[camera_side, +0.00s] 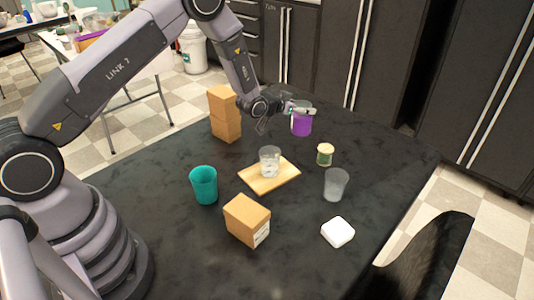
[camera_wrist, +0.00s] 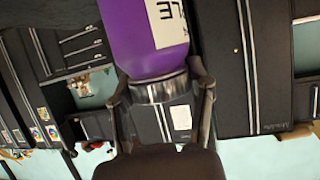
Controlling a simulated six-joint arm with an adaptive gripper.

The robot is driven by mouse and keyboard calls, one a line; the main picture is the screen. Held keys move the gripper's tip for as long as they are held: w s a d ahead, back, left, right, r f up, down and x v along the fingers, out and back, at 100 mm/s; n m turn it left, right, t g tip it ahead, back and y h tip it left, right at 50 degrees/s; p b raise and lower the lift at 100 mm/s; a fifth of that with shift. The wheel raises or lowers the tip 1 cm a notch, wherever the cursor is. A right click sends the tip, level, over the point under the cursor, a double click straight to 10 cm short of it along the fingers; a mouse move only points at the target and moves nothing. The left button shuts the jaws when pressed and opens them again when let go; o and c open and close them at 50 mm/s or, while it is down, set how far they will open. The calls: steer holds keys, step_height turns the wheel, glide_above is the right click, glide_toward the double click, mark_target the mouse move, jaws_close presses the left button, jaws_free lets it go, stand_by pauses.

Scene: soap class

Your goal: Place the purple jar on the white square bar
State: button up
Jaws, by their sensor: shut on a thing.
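The purple jar (camera_side: 302,124) is in my gripper (camera_side: 287,109) at the far side of the dark table. In the wrist view the jar (camera_wrist: 140,38) shows purple with a white label and a silvery neck or lid between my gripper's fingers (camera_wrist: 160,95). My gripper is shut on that neck. In the side view the jar looks raised, but whether it clears the table is hard to tell. The white square bar (camera_side: 338,232) lies on the table at the near right, well away from the jar, with nothing on it.
A clear glass (camera_side: 270,162) stands on a wooden board (camera_side: 258,185) mid-table. The table around the white bar is clear.

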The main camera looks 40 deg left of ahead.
steer(key=r, duration=0.5)
steer(key=d+r, duration=0.1)
steer(key=r, duration=0.1)
steer(key=shift+s+r, duration=0.1)
steer(key=shift+r, duration=0.3)
steer(key=s+d+m+h, duration=0.2)
steer(key=s+d, duration=0.7)
steer(key=d, duration=0.4)
steer(key=s+d+m+h, duration=0.1)
steer(key=s+d+h, duration=0.1)
steer(key=s+d, duration=0.85)
steer(key=shift+g, duration=0.4)
steer(key=f, duration=0.4)
steer(key=w+d+f, duration=0.1)
steer(key=f, duration=0.7)
steer(key=shift+w+d+f, duration=0.35)
steer(key=shift+f, duration=0.25)
steer(key=shift+f, duration=0.15)
steer(key=o, duration=1.2)
steer(key=shift+o, duration=0.2)
